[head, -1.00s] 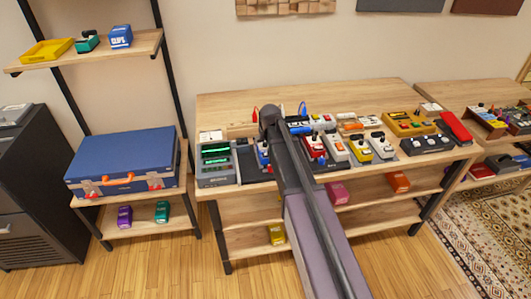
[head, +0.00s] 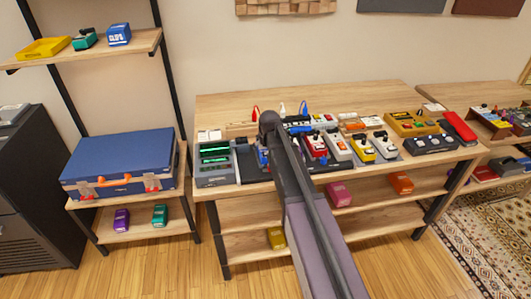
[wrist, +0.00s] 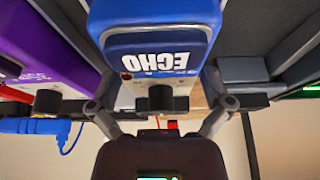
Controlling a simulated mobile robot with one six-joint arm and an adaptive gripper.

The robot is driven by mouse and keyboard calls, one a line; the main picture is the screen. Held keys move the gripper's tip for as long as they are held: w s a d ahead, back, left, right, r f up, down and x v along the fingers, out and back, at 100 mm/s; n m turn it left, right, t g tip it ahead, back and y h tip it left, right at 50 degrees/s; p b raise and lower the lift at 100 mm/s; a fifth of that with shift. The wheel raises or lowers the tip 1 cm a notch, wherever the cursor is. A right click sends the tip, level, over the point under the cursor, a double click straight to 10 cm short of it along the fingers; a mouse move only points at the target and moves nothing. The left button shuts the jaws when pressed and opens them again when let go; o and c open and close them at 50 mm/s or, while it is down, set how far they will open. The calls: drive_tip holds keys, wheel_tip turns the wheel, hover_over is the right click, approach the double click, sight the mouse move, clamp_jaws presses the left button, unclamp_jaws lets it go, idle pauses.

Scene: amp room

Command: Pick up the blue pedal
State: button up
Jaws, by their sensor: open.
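The blue pedal (wrist: 152,42) labelled ECHO fills the top middle of the wrist view, where its lettering appears upside down. My gripper (wrist: 160,80) is open, with one finger on each side of the blue pedal's end. I cannot tell whether the fingers touch it. In the head view my arm reaches over the wooden table and hides the gripper and most of what lies beneath it. Another blue pedal (head: 119,34) stands on the upper wall shelf at the left.
A purple pedal (wrist: 60,50) and a blue cable plug (wrist: 35,126) are close to one finger. The wooden table (head: 350,97) carries a crowded row of pedals, with bare wood behind. A blue case (head: 120,160) lies on the left shelf.

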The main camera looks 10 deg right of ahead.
idle(0.3)
drive_tip(key=c, duration=1.1)
drive_tip(key=shift+o, duration=0.2)
drive_tip(key=shift+r, duration=0.2)
wheel_tip(320, 180, up, 10)
drive_tip(key=p, duration=1)
drive_tip(key=shift+f, duration=0.2)
